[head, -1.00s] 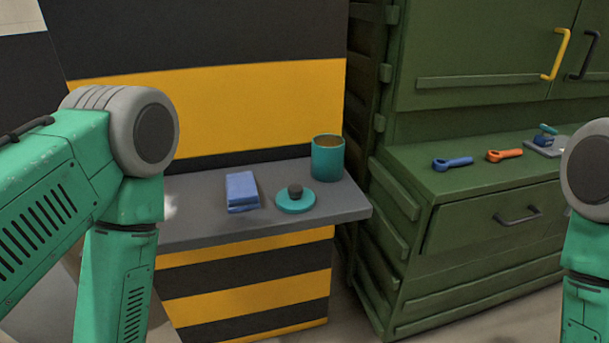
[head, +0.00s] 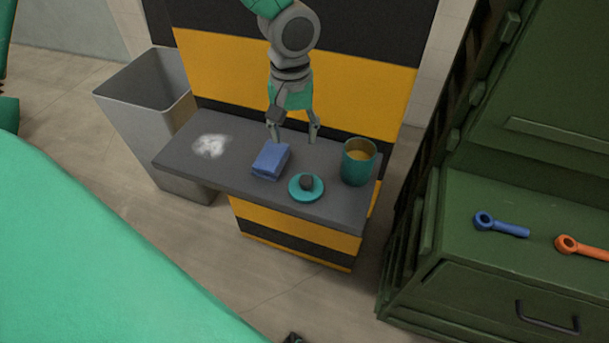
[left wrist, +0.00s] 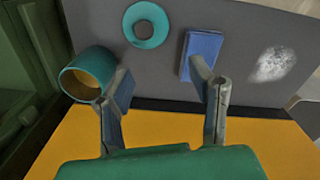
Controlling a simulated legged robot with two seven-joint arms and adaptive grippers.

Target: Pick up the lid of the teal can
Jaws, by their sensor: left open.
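The teal can (head: 347,170) stands upright and uncovered at the right end of the grey shelf, with yellowish contents. Its teal lid (head: 294,191) with a dark round knob (head: 307,182) lies flat on the shelf, left of the can and near the front edge. My left gripper (head: 294,134) is open and empty, pointing down over the back of the shelf, behind the lid. In the left wrist view, the lid (left wrist: 131,22) lies beyond the open fingers (left wrist: 160,80), with the can (left wrist: 70,76) at left.
A blue block (head: 270,161) lies left of the lid, close to my left gripper. A whitish patch (head: 211,146) marks the grey shelf (head: 245,186). A grey bin (head: 150,125) stands at left. A green cabinet (head: 470,265) at right carries blue (head: 505,228) and orange (head: 580,247) tools.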

